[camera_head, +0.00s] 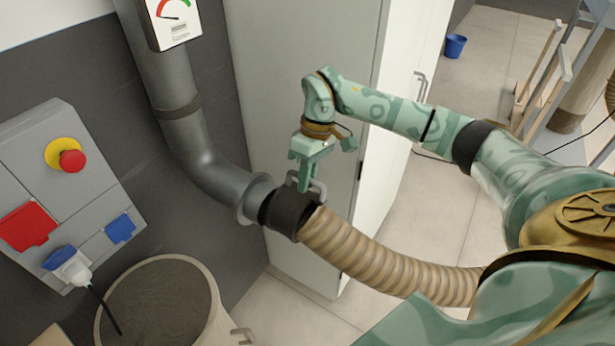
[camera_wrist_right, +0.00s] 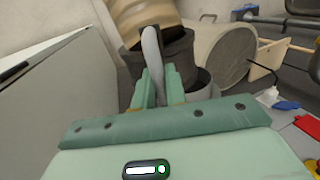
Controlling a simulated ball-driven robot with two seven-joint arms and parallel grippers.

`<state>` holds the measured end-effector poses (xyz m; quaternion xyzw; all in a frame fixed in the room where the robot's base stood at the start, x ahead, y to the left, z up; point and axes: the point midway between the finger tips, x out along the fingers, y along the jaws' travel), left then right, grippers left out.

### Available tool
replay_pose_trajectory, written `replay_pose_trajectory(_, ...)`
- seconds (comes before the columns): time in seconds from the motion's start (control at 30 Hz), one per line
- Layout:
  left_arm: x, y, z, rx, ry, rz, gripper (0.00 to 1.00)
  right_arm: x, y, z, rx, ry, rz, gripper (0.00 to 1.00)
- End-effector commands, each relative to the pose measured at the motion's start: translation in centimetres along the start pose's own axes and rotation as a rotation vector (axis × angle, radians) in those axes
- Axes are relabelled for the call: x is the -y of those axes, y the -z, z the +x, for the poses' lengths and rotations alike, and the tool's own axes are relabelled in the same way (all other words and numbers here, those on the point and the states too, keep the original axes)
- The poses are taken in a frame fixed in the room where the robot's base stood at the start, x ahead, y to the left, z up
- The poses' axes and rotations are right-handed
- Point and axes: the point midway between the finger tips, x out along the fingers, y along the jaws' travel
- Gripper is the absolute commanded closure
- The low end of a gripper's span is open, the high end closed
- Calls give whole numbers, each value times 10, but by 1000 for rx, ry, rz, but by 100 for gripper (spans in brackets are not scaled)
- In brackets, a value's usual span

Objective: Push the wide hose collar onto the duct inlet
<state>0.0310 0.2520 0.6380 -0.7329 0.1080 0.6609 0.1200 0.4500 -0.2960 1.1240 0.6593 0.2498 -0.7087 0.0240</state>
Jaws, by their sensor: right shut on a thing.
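The wide hose collar (camera_head: 290,212) is a black cuff on the end of a beige ribbed hose, with a grey loop handle (camera_head: 318,187). The duct inlet (camera_head: 250,200) is the flanged grey end of the bent pipe, just left of the collar. The collar faces it and looks very close; I cannot tell whether they touch or overlap. My right gripper (camera_head: 306,178) is shut on the collar's handle from above. In the right wrist view the handle (camera_wrist_right: 152,52) stands between the fingers, with the collar (camera_wrist_right: 172,68) behind and the grey inlet (camera_wrist_right: 206,84) beside it. My left gripper is out of view.
A pale cabinet (camera_head: 300,90) stands close behind the collar. A grey wall panel (camera_head: 60,190) with a red button and sockets is at left. A round bin (camera_head: 205,300) stands below the pipe. The hose (camera_head: 390,268) runs right towards my body.

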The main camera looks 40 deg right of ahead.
Motion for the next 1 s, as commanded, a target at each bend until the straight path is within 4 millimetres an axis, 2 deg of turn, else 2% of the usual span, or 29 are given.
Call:
replay_pose_trajectory(0.27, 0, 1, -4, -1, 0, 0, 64, 4, 0, -2, -1, 1, -1, 100)
replay_pose_trajectory(1.0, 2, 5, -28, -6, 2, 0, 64, 29, 0, -10, 6, 1, 0, 100)
